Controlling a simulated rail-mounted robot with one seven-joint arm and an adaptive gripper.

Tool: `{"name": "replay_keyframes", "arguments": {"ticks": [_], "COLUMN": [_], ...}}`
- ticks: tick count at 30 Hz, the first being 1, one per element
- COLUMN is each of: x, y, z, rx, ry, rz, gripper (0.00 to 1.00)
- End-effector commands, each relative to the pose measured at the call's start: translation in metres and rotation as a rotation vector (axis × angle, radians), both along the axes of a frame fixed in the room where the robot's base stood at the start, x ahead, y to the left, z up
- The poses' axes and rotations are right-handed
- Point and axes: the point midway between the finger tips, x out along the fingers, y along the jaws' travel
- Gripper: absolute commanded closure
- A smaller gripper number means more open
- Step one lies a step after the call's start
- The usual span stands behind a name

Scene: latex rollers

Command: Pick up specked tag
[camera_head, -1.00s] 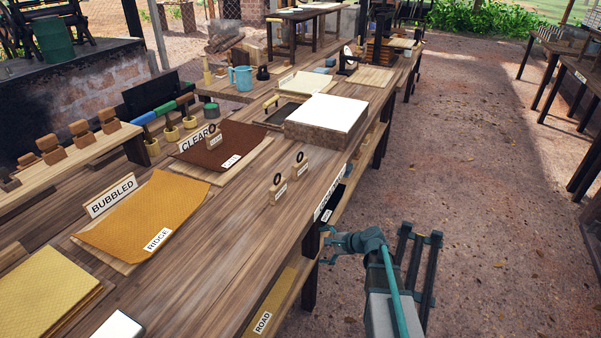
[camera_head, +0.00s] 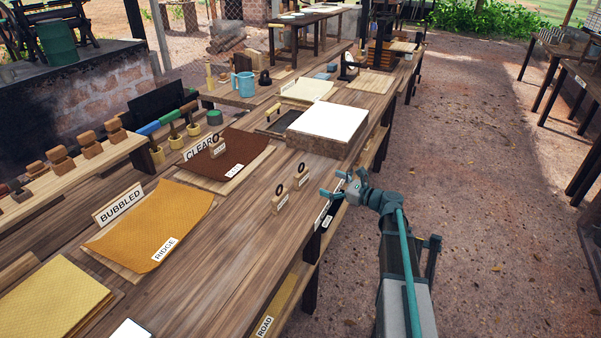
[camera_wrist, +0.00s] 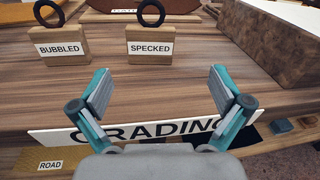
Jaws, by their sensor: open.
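The specked tag (camera_wrist: 149,47) is a small upright wooden block with a dark ring on top and a white label reading SPECKED. It stands on the wooden table, and in the head view (camera_head: 303,176) it is the farther of two tags near the right edge. My gripper (camera_wrist: 160,84) is open and empty, its two teal-and-grey fingers spread apart. The specked tag stands beyond the fingertips, roughly between them in the wrist view and apart from them. In the head view my gripper (camera_head: 334,184) is at the table's right edge.
The similar bubbled tag (camera_wrist: 61,48) stands just left of the specked tag. A brown block with a white top (camera_head: 327,125) stands to the right in the wrist view. A GRADING sign (camera_wrist: 150,133) runs along the table edge below my fingers. Bare wood surrounds the tags.

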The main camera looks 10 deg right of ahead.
Motion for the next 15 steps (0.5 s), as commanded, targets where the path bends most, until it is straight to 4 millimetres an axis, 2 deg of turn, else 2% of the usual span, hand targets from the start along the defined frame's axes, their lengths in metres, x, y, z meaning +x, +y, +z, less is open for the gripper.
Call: {"name": "replay_keyframes", "arguments": {"ticks": [7, 15], "x": [0.003, 0.028], "y": [0.019, 0.047], "z": [0.003, 0.003], "rx": [0.103, 0.098], "ry": [0.047, 0.045], "rz": [0.055, 0.056], "gripper": [0.0, 0.0]}}
